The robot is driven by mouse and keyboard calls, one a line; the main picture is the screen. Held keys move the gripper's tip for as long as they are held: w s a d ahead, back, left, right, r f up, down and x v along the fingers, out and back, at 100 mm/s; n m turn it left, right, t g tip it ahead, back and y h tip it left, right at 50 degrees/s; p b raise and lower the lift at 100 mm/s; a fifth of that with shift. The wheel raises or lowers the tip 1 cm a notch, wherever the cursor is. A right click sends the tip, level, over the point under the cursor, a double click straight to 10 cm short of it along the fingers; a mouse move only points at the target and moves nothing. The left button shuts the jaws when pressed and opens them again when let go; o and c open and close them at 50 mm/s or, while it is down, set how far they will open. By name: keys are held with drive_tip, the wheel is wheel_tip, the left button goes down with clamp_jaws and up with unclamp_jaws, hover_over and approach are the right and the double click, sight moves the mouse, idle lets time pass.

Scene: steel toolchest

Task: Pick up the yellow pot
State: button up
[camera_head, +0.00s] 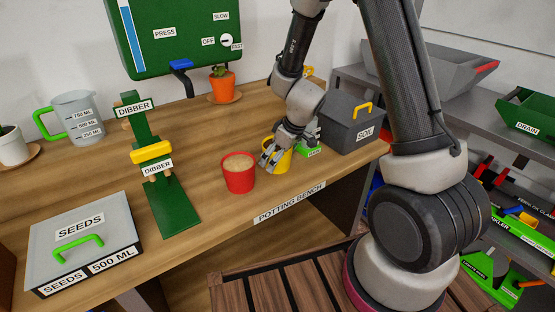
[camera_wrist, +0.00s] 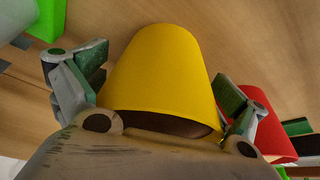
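The yellow pot (camera_head: 283,162) stands on the potting bench, just right of the red pot (camera_head: 238,178). My gripper (camera_head: 268,158) is at the yellow pot and hides part of it in the head view. In the wrist view the yellow pot (camera_wrist: 160,75) lies between the two fingers of my gripper (camera_wrist: 165,78). A narrow gap shows at the left finger. The right finger is very close to the pot, and I cannot tell whether it touches. The fingers are spread around the pot.
The red pot also shows in the wrist view (camera_wrist: 268,130), close beside the right finger. A grey box with a yellow handle (camera_head: 350,125) stands to the right. The green dibber stand (camera_head: 172,205) and the seeds box (camera_head: 82,240) are to the left.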

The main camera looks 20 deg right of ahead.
drive_tip(key=c, duration=0.9)
drive_tip(key=shift+s, duration=0.1)
